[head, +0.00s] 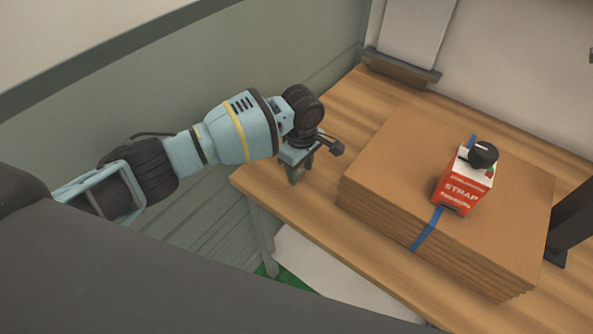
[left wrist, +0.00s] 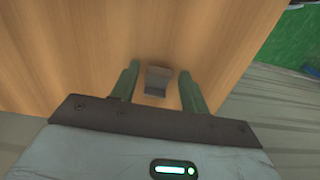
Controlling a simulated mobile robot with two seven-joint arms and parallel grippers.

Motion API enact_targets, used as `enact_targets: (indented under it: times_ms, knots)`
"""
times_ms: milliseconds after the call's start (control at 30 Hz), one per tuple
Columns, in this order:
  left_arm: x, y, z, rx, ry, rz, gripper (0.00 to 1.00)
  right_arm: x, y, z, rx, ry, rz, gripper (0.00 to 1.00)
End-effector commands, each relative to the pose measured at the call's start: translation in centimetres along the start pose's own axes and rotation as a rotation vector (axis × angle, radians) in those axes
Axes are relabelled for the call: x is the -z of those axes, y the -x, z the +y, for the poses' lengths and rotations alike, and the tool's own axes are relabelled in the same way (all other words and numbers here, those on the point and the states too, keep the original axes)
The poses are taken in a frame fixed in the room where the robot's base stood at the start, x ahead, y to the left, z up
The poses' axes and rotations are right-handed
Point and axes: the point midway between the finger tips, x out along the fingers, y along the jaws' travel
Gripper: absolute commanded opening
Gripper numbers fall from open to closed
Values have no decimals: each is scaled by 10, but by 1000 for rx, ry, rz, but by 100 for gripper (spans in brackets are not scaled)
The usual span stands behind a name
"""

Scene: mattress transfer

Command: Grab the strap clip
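A small grey metal piece, which looks like the strap clip (left wrist: 157,81), lies on the wooden table near its edge in the left wrist view. My left gripper (left wrist: 160,86) is open above it. The two green fingers stand on either side of the clip, with a gap to each. In the head view my left gripper (head: 297,170) points down at the table's left corner, and the clip is hidden there. My right gripper is in neither view.
A stack of flat cardboard (head: 390,165) lies on the table (head: 315,205), with a blue strap (head: 427,231) across it. A red box marked STRAP (head: 457,193) with a black knob sits on top. A dark upright part (head: 572,222) stands at right.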

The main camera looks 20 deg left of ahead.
Motion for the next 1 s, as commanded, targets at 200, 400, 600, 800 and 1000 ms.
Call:
enact_targets:
  times_ms: [200, 400, 600, 800, 1000]
  knots:
    - [0, 0, 0, 0, 0, 0, 16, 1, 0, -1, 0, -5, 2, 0]
    - [0, 0, 0, 0, 0, 0, 5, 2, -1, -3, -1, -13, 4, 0]
    - [0, 3, 0, 0, 0, 0, 5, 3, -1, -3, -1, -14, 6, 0]
    - [0, 19, 1, -3, 0, 0, 5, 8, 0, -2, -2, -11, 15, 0]
    - [-7, 40, -11, -3, -3, 1, 5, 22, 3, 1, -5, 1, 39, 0]
